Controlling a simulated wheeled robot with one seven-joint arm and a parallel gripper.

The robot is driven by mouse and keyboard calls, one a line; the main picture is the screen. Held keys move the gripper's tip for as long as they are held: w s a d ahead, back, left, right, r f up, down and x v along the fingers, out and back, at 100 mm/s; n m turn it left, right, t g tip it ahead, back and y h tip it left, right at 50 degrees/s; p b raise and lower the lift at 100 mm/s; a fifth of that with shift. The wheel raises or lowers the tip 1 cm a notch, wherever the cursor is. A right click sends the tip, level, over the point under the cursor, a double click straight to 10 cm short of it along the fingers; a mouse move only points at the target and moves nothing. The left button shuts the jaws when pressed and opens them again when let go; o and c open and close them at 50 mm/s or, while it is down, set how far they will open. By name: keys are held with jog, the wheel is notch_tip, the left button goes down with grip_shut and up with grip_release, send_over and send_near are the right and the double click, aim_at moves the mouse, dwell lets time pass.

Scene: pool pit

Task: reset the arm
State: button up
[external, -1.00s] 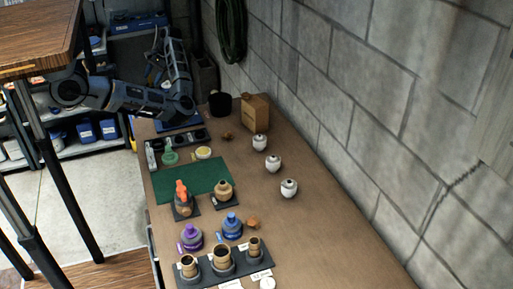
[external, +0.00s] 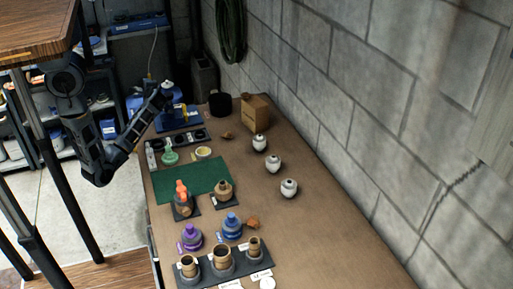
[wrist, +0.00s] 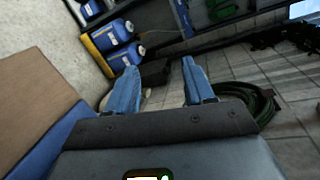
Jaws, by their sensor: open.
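My gripper (wrist: 160,86) shows in the wrist view with two blue fingers spread apart and nothing between them. In the external view my arm bends down at the left of the workbench, and its forearm rises to the right. The arm's end is near the far left corner of the bench (external: 330,235), in front of a blue device (external: 178,120). The fingers are too small to make out there, and I cannot tell how far the arm's end is from the device.
The bench holds a green mat (external: 205,180), several jars and bottles, a cardboard box (external: 255,110) and a black pot (external: 220,104). A block wall (external: 400,120) bounds the right side. The wrist view shows blue jugs (wrist: 112,32), a coiled green hose (wrist: 258,100) and tiled floor.

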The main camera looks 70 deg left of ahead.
jog(key=s+d+f+m+t+h, duration=0.3)
jog(key=d+m+t, duration=0.1)
jog(key=d, duration=0.4)
jog(key=s+d+f+m+t+h+p, duration=0.1)
jog(key=s+d+f+m+t+h, duration=0.1)
jog(key=d, duration=0.7)
jog(key=s+d+f+m+t+h+p, duration=0.1)
jog(key=s+d+f+m+t+h, duration=0.2)
jog(key=d+m+t+h, duration=0.2)
jog(key=shift+s+d+f+m+t, duration=0.1)
jog(key=shift+d+m+t, duration=0.3)
jog(key=shift+d, duration=0.25)
jog(key=shift+s+d+f+m+t, duration=0.15)
jog(key=shift+d+m+t, duration=0.1)
jog(key=shift+d+m, duration=0.35)
jog(key=shift+s+d+f+m+t, duration=0.1)
jog(key=shift+d+m+t, duration=0.25)
jog(key=shift+d, duration=0.4)
jog(key=s+d+n+t+h+b, duration=0.1)
jog(key=s+d+n+h+b, duration=0.1)
jog(key=d+n, duration=0.5)
jog(key=s+d+n+t+h+b, duration=0.1)
jog(key=d+n+t+h+b, duration=0.1)
jog(key=d+n, duration=0.5)
jog(key=d+h+b, duration=0.1)
jog(key=b, duration=0.1)
jog(key=shift+s+d+r+t+h+b, duration=0.3)
jog(key=shift+s+d+r+b, duration=0.05)
jog(key=shift+s+d+r, duration=0.05)
